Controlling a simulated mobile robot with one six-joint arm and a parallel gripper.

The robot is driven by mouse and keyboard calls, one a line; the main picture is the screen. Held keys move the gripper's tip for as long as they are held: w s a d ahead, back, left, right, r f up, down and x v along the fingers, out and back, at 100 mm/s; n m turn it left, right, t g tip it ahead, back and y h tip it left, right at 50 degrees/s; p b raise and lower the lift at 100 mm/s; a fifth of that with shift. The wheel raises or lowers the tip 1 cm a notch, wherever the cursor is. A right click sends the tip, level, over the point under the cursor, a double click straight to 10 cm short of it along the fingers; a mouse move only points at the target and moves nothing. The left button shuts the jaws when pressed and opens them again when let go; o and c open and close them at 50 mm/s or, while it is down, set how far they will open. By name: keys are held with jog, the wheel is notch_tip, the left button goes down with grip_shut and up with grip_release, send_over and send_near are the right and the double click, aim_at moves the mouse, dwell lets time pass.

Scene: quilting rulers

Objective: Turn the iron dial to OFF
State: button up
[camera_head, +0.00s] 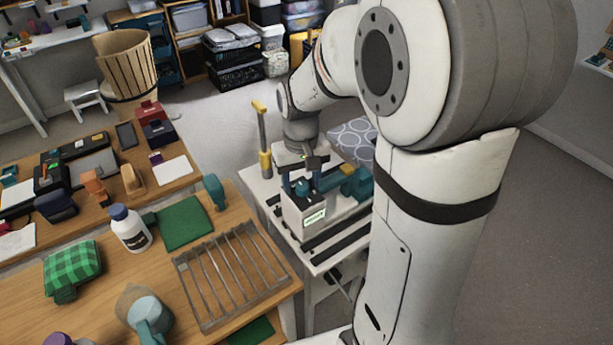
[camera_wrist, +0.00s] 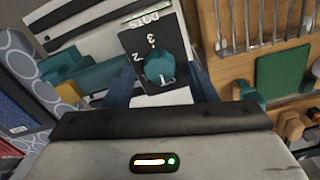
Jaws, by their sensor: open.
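The teal dial (camera_wrist: 160,67) sits on a black face plate (camera_wrist: 138,45) with white marks 1, 2 and 3 around it. A "1" shows at the knob's lower edge, but its pointer is unclear. In the head view the dial (camera_head: 303,187) is on top of a light grey box (camera_head: 304,214) with a pale green label. My gripper (camera_wrist: 161,84) is open, its blue fingers on either side of the dial; I cannot tell whether they touch it. In the head view my gripper (camera_head: 301,178) points down over the box and partly covers the dial.
A teal and yellow object (camera_head: 352,183) lies right beside the box. A yellow-topped post (camera_head: 262,135) stands behind, left. The wooden table (camera_head: 110,300) at left holds a slatted metal rack (camera_head: 230,275), a white bottle (camera_head: 130,230) and a green cloth (camera_head: 185,222).

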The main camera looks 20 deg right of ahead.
aim_at(303, 187)
notch_tip(303, 187, up, 8)
jog(key=shift+f, duration=0.1)
dwell(0.4)
jog(key=shift+s, duration=0.1)
jog(key=shift+s, duration=0.4)
jog(key=s+d+t, duration=0.1)
jog(key=s+t, duration=0.2)
jog(key=s, duration=1.1)
jog(key=shift+f+m, duration=0.4)
jog(key=shift+f, duration=0.05)
